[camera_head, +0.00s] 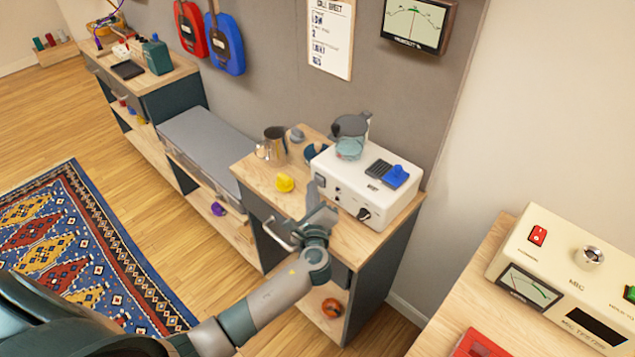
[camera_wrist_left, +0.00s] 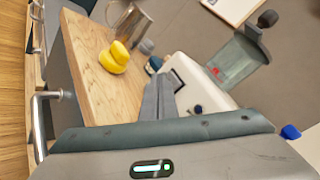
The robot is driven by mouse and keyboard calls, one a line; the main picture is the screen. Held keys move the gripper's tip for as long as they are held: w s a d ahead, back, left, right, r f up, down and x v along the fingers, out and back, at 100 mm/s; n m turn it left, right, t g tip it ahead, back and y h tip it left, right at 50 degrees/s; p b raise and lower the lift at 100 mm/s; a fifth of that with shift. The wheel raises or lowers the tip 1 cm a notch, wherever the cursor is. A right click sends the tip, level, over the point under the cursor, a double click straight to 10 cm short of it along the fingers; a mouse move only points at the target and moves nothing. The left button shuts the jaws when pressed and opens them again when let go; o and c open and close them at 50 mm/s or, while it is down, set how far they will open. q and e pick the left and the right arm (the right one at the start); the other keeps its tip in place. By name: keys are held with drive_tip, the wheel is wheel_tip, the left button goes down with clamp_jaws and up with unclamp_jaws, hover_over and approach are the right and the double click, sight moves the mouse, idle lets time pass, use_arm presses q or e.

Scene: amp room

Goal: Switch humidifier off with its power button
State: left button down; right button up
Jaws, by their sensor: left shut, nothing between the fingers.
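A white box-shaped unit (camera_head: 372,182), which looks like the humidifier, stands on the wooden cabinet top, with a grey-lidded translucent tank (camera_head: 351,137) at its back. Its front has small dark controls and a black knob (camera_head: 363,214). I cannot tell which control is the power button or whether the unit is on. My left gripper (camera_head: 314,194) is shut and empty, close to the left part of this front. In the left wrist view its fingers (camera_wrist_left: 158,97) point at the box (camera_wrist_left: 192,92), hiding part of its front; contact is unclear. My right gripper is not in view.
A yellow object (camera_head: 285,183) and a metal pitcher (camera_head: 273,145) stand left of the unit. A blue block (camera_head: 395,176) sits on the box. The cabinet's drawer handle (camera_head: 277,235) protrudes below. A cream tester (camera_head: 570,275) is on the right table.

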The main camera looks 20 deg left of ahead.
use_arm(q)
drive_tip(key=shift+s+a+p, duration=0.3)
drive_tip(key=shift+s, duration=0.5)
drive_tip(key=shift+s+a+p, duration=0.25)
drive_tip(key=shift+s+a, duration=0.05)
drive_tip(key=shift+s, duration=0.45)
drive_tip(key=shift+s+a, duration=0.2)
drive_tip(key=shift+s, duration=0.45)
drive_tip(key=shift+s+a, duration=0.2)
drive_tip(key=shift+s, duration=0.4)
